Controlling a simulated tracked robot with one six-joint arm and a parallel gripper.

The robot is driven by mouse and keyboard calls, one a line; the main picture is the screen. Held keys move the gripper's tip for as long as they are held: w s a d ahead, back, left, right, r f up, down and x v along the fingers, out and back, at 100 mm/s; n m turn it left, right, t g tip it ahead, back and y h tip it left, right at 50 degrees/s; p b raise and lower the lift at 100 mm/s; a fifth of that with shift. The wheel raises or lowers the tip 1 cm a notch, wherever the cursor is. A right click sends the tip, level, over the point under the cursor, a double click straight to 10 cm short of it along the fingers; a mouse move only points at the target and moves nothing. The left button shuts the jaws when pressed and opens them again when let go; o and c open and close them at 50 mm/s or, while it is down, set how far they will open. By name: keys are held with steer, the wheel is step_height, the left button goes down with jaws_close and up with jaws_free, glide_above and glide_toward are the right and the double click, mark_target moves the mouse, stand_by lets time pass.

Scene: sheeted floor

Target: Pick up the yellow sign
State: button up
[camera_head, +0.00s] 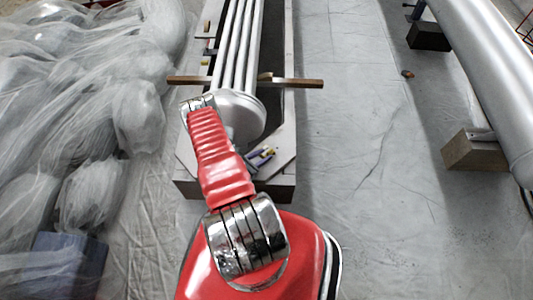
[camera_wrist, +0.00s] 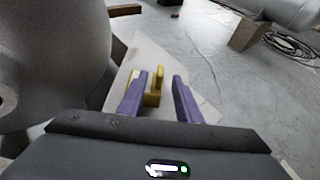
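The yellow sign (camera_wrist: 153,98) is a small yellow piece standing on a pale flat plate (camera_wrist: 165,56) in the wrist view. My gripper (camera_wrist: 159,78) has two purple fingers, apart and open. The sign shows between them, closer to the left finger; I cannot tell whether they touch. In the head view a small yellow bit, likely the sign (camera_head: 269,152), shows by my gripper (camera_head: 262,157), at the near end of a grey trough (camera_head: 288,150). My arm hides part of that area.
Wrapped bundles (camera_head: 80,90) fill the left. A large pipe (camera_head: 490,75) rests on blocks at right. Floor between is mostly clear.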

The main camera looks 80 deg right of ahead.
mark_target(270, 151)
steer(key=shift+x, duration=2.6)
steer(key=shift+c, duration=0.7)
jaws_close()
